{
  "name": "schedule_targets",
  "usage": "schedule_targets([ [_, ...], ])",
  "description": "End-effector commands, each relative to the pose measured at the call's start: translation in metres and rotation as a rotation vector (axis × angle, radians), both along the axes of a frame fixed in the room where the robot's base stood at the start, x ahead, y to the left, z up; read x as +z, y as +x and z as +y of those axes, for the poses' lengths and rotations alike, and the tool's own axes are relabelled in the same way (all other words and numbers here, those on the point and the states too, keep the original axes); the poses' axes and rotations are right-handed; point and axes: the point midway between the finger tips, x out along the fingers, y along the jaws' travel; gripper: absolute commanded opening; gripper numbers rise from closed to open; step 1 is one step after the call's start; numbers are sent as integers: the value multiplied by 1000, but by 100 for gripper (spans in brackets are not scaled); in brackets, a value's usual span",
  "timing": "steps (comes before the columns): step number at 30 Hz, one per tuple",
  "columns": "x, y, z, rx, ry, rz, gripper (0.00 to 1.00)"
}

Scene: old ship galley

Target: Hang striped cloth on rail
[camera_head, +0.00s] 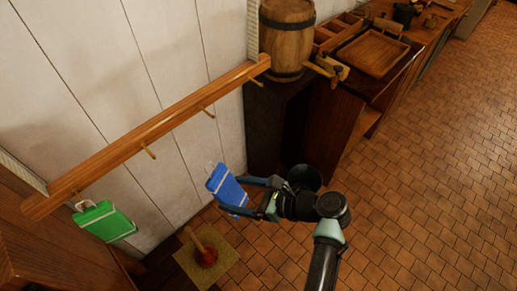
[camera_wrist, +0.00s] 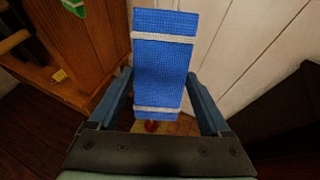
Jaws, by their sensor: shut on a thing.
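The striped cloth (camera_head: 226,184) is blue with pale bands and has a small light loop at its top. In the wrist view the cloth (camera_wrist: 163,65) stands between the two fingers, with a white band near each end. My gripper (camera_head: 246,193) is shut on the cloth and holds it in the air, apart from the wall. The wooden rail (camera_head: 150,132) runs along the white wall, with several brass hooks on it. The cloth is below and to the right of the rail's middle in the head view. Where the fingers touch the cloth is partly hidden.
A green cloth (camera_head: 104,221) hangs at the rail's near left end. A plunger (camera_head: 206,256) stands on a mat (camera_head: 225,262) on the tiled floor below. A barrel (camera_head: 286,38) stands on a dark cabinet by the rail's far end. The hooks right of the green cloth are bare.

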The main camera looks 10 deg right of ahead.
Motion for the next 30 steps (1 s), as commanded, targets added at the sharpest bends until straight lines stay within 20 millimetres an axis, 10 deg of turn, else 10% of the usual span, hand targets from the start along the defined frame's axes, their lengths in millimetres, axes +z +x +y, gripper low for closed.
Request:
schedule_targets([
  [3, 47, -2, -20, -187, 83, -61, 25],
  [9, 76, -2, -44, -345, 146, -131, 25],
  [30, 75, 24, -32, -370, 154, -150, 25],
])
